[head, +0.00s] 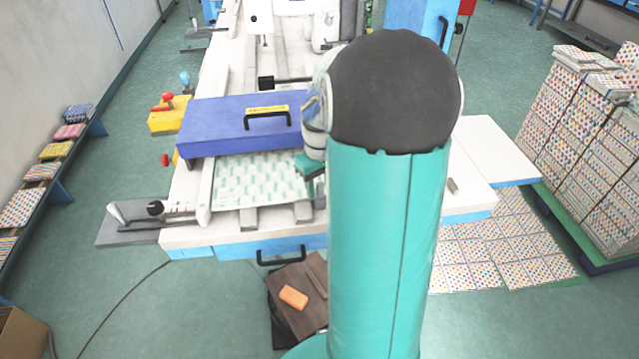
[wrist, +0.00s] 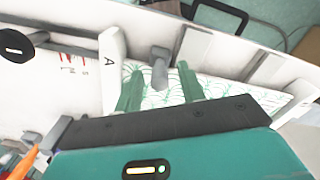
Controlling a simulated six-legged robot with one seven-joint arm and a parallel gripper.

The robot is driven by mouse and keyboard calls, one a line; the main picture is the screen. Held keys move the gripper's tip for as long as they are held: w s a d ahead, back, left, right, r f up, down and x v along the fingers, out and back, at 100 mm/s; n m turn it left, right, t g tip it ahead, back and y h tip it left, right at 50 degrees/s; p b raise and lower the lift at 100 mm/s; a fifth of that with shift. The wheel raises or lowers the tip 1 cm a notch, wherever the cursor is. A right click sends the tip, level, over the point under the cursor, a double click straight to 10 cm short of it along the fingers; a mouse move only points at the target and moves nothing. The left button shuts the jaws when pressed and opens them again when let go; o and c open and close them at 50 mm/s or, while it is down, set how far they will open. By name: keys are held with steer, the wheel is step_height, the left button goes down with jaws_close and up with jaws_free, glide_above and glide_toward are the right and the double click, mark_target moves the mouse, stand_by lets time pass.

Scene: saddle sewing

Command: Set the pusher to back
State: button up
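My gripper (wrist: 158,84) is open, with its two green fingers apart over a sheet with green print (wrist: 210,85). A grey upright piece (wrist: 160,65), which may be the pusher, stands just beyond the fingertips, roughly in line with the gap. I cannot tell whether the fingers touch it. In the head view, grey pieces (head: 248,218) sit at the near edge of the printed sheet (head: 260,182). My gripper (head: 308,168) is mostly hidden there by my own arm, at the sheet's right side.
A blue cover (head: 225,128) with a black handle lies behind the sheet. A black knob (head: 155,208) and a white lever (head: 115,212) are at the front left. A white plate marked A (wrist: 113,70) stands left of my fingers. Stacked boxes (head: 585,140) are at right.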

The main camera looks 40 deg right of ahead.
jaws_close()
steer(key=shift+s+a, duration=0.65)
steer(key=shift+s, duration=0.25)
steer(key=shift+s+a, duration=0.6)
steer(key=shift+s, duration=0.3)
jaws_free()
steer(key=shift+s+a, duration=0.1)
steer(key=shift+s, duration=0.05)
steer(key=shift+w+r, duration=0.2)
steer(key=shift+r, duration=0.35)
step_height(320, 180, up, 13)
steer(key=shift+f, duration=0.15)
